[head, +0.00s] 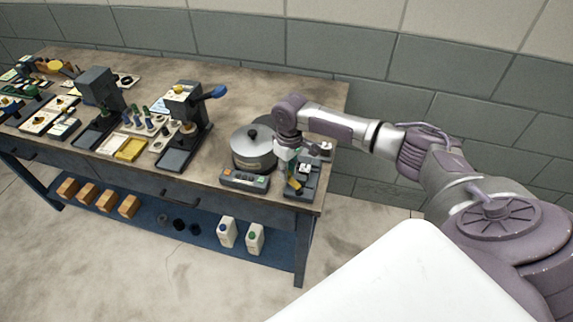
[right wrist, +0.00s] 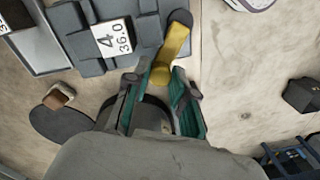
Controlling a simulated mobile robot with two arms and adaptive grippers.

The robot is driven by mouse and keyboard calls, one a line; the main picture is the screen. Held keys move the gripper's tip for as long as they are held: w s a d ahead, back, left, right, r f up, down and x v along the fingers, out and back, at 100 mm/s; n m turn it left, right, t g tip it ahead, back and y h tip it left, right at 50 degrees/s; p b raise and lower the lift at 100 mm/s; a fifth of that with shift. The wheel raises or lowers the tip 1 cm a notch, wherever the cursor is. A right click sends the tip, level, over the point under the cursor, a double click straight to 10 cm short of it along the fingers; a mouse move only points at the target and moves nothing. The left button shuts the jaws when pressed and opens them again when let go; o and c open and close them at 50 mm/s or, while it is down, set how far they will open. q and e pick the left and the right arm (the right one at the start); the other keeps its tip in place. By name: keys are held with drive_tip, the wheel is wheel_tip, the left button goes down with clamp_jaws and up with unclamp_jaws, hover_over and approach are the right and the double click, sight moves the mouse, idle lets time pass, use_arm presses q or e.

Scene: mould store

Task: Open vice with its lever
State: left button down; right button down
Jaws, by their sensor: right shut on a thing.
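The vice (head: 304,184) is a small dark grey fixture at the right end of the workbench. In the right wrist view its stepped grey body (right wrist: 80,45) carries a white label reading 4 and 36.0. Its yellow lever (right wrist: 175,42) sticks out beside the body, and a bit of it shows in the head view (head: 294,185). My right gripper (head: 288,166) comes down over the vice from above. In the wrist view its green-padded fingers (right wrist: 163,82) are shut on the near end of the lever. The gap between the vice jaws cannot be made out. My left gripper is not in view.
A round metal pot (head: 252,150) with a black knob stands close left of my gripper. A control box (head: 244,179) with buttons sits in front of it. Presses and trays fill the bench's left side. A block wall (head: 440,80) runs behind.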

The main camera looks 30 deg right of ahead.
drive_tip(key=c, duration=1)
unclamp_jaws()
